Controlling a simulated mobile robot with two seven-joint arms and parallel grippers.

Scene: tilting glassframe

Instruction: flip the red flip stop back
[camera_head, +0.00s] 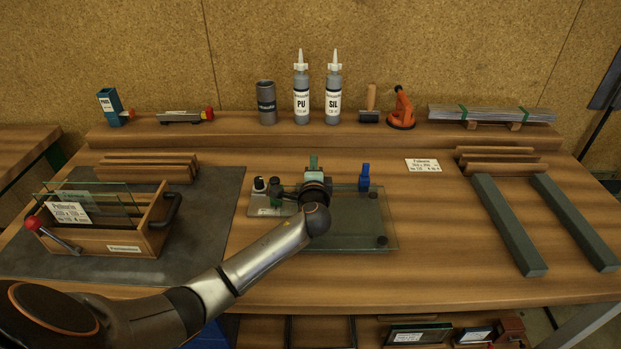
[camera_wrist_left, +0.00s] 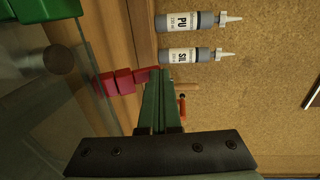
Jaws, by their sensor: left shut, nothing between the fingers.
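My left gripper (camera_head: 314,182) is over the glass frame fixture in the head view, and its wrist hides part of the fixture. In the left wrist view its green fingers (camera_wrist_left: 156,80) are shut with nothing between them. The red flip stop (camera_wrist_left: 125,82) shows there as red blocks at the edge of the glass, close to the fingertips; I cannot tell whether they touch. In the head view I cannot make out the red stop. The glass pane (camera_head: 345,232) lies flat on the fixture. My right gripper is not in view.
A blue stop (camera_head: 364,177) stands right of the gripper. A green block (camera_wrist_left: 45,8) is at the wrist view's upper left. A wooden glass rack (camera_head: 125,240) stands left. Bottles (camera_head: 301,92) stand on the back shelf. Bare table lies right of the glass, before two grey bars (camera_head: 508,225).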

